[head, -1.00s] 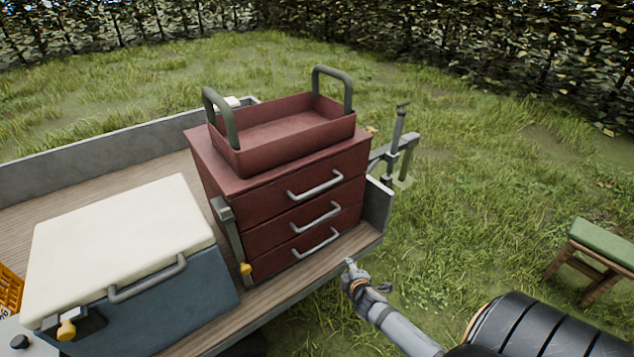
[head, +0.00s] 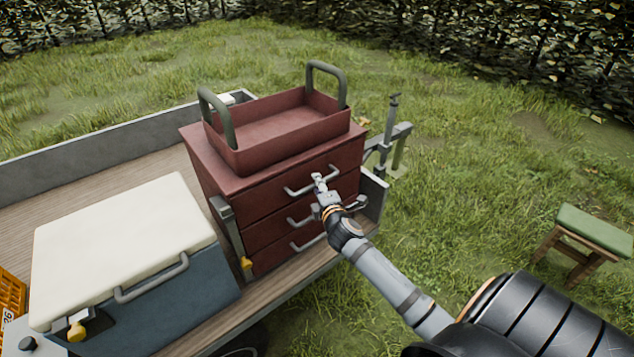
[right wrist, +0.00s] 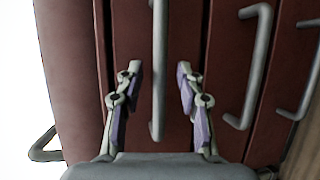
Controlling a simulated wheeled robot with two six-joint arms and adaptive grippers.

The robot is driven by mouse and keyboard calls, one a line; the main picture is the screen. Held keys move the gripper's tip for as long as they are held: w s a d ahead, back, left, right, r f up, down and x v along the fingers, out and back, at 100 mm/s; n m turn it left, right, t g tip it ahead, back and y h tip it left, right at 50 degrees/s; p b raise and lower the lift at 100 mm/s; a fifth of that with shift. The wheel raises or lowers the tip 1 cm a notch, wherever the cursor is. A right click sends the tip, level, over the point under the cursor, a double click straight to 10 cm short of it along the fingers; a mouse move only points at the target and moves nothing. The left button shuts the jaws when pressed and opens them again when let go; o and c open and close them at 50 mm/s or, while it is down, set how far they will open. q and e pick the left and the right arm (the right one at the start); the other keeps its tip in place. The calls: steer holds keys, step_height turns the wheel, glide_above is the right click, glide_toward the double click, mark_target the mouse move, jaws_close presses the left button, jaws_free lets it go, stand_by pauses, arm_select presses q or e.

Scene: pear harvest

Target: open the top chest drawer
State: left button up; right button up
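The dark red chest (head: 215,173) stands on the trailer bed with three drawers, each with a grey bar handle. All the drawers look shut. My right gripper (head: 319,180) is at the top drawer's handle (head: 296,192). In the right wrist view my right gripper (right wrist: 158,88) is open, with one finger on each side of the top handle (right wrist: 159,50). The fingers look apart from the bar. The middle handle (right wrist: 258,60) is beside them. My left gripper is not in view.
A red open tray (head: 285,148) with two upright handles sits on the chest. A cool box with a cream lid (head: 120,240) stands at the left. A grey upright latch bar (head: 228,225) is at the chest's front left edge. A green stool (head: 590,228) stands on grass at the right.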

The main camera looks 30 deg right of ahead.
steer(key=shift+x, duration=0.9)
jaws_close()
